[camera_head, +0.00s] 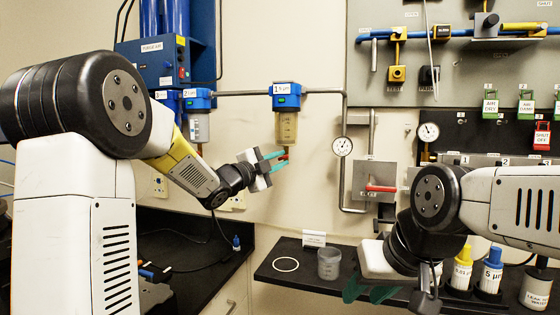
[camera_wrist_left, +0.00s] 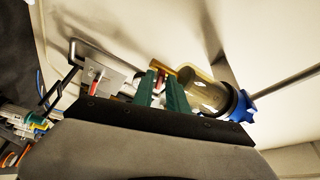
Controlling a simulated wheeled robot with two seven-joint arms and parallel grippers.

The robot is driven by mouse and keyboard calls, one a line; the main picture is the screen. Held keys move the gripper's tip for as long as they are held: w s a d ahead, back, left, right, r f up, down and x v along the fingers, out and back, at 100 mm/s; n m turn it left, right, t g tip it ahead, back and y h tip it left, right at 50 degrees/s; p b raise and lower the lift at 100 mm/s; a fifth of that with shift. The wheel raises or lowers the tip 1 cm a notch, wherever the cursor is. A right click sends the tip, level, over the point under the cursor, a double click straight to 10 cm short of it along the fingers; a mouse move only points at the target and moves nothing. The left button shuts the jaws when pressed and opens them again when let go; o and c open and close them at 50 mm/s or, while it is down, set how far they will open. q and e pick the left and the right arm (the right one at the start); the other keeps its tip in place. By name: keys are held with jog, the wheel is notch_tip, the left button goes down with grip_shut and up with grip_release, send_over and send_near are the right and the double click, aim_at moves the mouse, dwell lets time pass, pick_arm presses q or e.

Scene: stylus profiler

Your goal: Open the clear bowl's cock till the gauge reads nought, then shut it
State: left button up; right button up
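The clear bowl (camera_head: 287,128) is a yellowish cup under a blue head labelled 1; in the left wrist view the bowl (camera_wrist_left: 202,90) lies right of my fingers. Its small cock (camera_head: 284,153) is at the bottom; in the left wrist view a brass piece (camera_wrist_left: 161,66) shows by the fingertips. My left gripper (camera_head: 284,159) is at the cock, teal fingers apart on either side; contact is unclear. The round gauge (camera_head: 342,146) hangs right of the bowl; its reading is too small to tell. My right gripper (camera_head: 369,291) is open and empty above the shelf.
A second bowl (camera_head: 198,128) hangs left. A plate with a red handle (camera_head: 381,188) and a second gauge (camera_head: 429,132) are on the right. The dark shelf (camera_head: 275,268) carries a clear beaker (camera_head: 329,263), a white ring (camera_head: 286,264) and bottles. The wall below the bowl is clear.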

pick_arm(q)
jog(key=shift+w+d, duration=0.2)
jog(key=shift+c, duration=0.2)
grip_shut()
